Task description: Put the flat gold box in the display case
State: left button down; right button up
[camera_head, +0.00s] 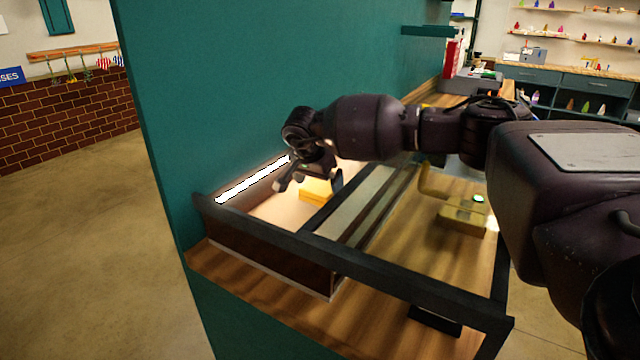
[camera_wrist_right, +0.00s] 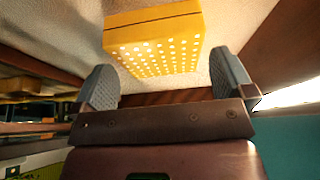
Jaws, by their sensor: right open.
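The flat gold box (camera_head: 317,191) lies inside the display case (camera_head: 270,228), on its pale lit floor at the left end. In the right wrist view the gold box (camera_wrist_right: 155,45) shows white dots on its side and rests on the pale surface. My right gripper (camera_head: 310,181) reaches into the case from above, close by the box. In the right wrist view its fingers (camera_wrist_right: 165,80) are spread wide, and the box is just beyond the tips, not clasped. Whether a finger touches it I cannot tell. My left gripper is not in view.
The case has a dark frame (camera_head: 400,272) and a bright light strip (camera_head: 252,180) along the teal wall (camera_head: 240,90). A yellowish device (camera_head: 463,218) with a green light is on the wooden counter to the right. A dark flat object (camera_head: 435,320) is near the front edge.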

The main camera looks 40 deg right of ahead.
jog(key=p+v, duration=0.1)
jog(key=v, duration=0.9)
jog(key=shift+r, duration=0.3)
jog(key=shift+a, duration=0.15)
